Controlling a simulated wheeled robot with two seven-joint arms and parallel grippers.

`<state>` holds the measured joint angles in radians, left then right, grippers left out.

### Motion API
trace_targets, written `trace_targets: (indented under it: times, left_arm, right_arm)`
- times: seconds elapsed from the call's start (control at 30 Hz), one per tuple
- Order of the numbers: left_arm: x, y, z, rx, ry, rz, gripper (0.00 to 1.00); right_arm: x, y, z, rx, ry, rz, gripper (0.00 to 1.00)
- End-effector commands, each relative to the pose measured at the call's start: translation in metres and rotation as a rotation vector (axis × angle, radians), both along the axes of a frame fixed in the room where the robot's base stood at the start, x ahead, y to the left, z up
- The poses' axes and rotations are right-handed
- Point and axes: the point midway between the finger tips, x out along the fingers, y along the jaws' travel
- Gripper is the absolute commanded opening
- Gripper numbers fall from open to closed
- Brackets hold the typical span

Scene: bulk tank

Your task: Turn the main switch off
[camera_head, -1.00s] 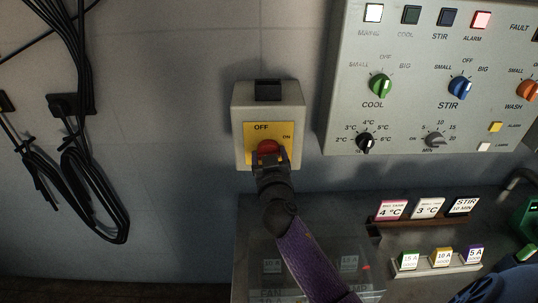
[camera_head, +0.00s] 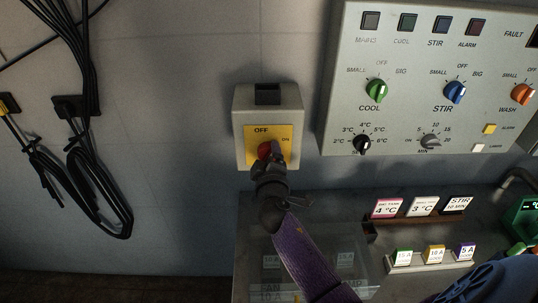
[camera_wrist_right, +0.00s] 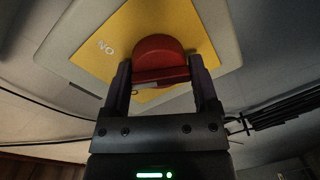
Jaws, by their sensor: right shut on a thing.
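The main switch is a grey box (camera_head: 242,108) on the wall with a yellow plate (camera_head: 250,133) marked OFF at the top and ON at the right. Its red knob (camera_head: 264,150) is partly hidden by my right gripper (camera_head: 270,158). In the right wrist view the red knob (camera_wrist_right: 160,58) sits between the two fingers of my right gripper (camera_wrist_right: 163,85), which is shut on it. The gripper is tilted in the head view. The knob's exact pointing is hard to read. My left gripper is not in view.
A control panel (camera_head: 400,100) with coloured knobs and dark lamps hangs to the right. Below it are label cards (camera_head: 422,207) in a holder and a clear box (camera_head: 300,265). Black cables (camera_head: 90,180) hang at the left. The wall between is clear.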

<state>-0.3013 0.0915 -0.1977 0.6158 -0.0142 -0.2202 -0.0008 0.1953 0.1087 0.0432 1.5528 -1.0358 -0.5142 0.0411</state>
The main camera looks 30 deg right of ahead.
Motion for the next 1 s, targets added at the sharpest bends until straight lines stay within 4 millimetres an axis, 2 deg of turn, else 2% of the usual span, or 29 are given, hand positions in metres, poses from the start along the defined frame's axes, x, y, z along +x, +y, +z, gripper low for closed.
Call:
trace_targets:
  times: [0.5, 1.0]
  left_arm:
    - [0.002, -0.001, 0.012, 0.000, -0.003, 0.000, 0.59]
    - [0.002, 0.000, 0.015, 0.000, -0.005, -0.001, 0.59]
  right_arm:
    - [0.001, 0.000, 0.004, -0.332, 0.196, -0.001, 0.18]
    - [0.002, 0.001, 0.004, -0.433, 0.257, 0.000, 0.18]
